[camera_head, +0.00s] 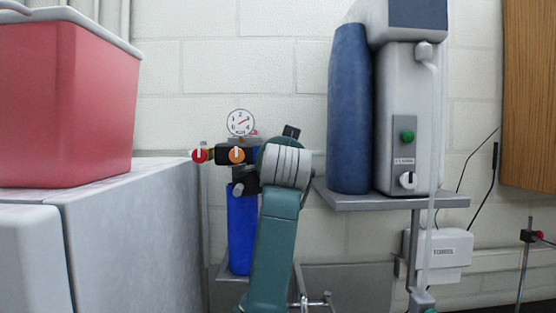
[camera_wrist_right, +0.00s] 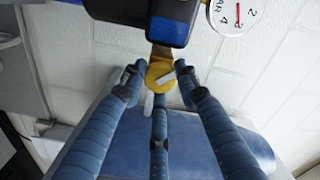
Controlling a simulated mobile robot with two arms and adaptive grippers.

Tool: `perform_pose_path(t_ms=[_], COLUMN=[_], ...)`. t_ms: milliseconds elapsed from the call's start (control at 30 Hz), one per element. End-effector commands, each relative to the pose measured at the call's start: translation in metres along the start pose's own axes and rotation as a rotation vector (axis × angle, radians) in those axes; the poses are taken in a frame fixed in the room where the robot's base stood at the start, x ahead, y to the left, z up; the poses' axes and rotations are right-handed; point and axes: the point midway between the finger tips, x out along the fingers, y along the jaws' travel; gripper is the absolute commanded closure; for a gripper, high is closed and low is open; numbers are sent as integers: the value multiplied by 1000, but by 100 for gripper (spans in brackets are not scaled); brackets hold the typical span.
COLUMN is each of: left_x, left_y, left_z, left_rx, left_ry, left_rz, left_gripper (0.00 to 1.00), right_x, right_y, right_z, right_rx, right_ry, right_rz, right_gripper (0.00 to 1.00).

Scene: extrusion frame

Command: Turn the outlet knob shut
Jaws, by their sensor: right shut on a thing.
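In the right wrist view, the fingers of my right gripper (camera_wrist_right: 158,84) close around a yellow knob (camera_wrist_right: 160,72) with a pale bar across its face. The knob sits on the end of a dark and blue valve body (camera_wrist_right: 145,18). In the head view, my right arm rises in front of the valve, and its wrist hides the yellow knob and my fingertips. A red knob (camera_head: 199,156) and an orange knob (camera_head: 237,155) show on the left of the valve. I cannot read a label on the yellow knob. My left gripper is not in view.
A round gauge (camera_head: 240,122) tops the valve, above a blue cylinder (camera_head: 242,235). A shelf (camera_head: 390,200) with a grey device (camera_head: 403,130) and a blue bottle-like body (camera_head: 349,110) is close on the right. A red bin (camera_head: 65,105) sits on the left cabinet.

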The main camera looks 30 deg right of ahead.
Motion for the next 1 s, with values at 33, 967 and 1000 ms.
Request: perform_pose_path(t_ms=[33,967,1000], left_x=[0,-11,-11], left_y=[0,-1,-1], left_z=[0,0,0], left_rx=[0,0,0], left_ry=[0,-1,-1], left_rz=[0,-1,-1], left_gripper=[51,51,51], right_x=[-2,-1,-1], right_y=[-4,0,1], right_z=[-5,-5,-5], right_rx=[51,706,715], right_ry=[10,11,11], right_rz=[-11,-10,-10], right_gripper=[95,96,96])
